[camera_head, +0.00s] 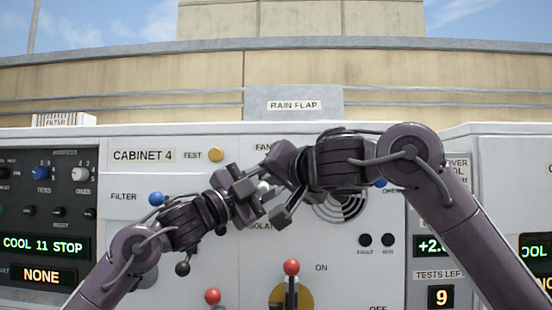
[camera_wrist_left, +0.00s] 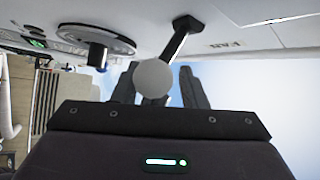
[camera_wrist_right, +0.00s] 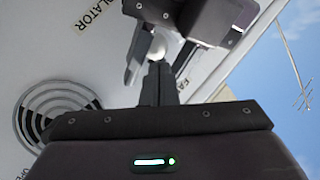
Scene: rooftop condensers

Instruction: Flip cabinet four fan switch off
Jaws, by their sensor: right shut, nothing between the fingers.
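The fan switch is a lever with a white ball knob (camera_head: 264,187) on the Cabinet 4 panel (camera_head: 130,175), near the FAN label. In the left wrist view the white knob (camera_wrist_left: 153,80) sits on a black stem, close to the FAN lettering. My left gripper (camera_head: 248,190) is open, its fingers (camera_wrist_left: 160,85) apart on either side of the knob. My right gripper (camera_head: 274,190) is shut and empty, its fingertips (camera_wrist_right: 158,82) close to the knob (camera_wrist_right: 157,47). Whether either gripper touches the knob cannot be told. The arms hide the lever's base in the head view.
Below are an isolator handle with a red ball (camera_head: 291,267) and another red knob (camera_head: 213,297). A blue knob (camera_head: 156,199) and a black knob (camera_head: 183,269) stand at the left. A round vent (camera_head: 342,207) is at the right. The two grippers crowd each other.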

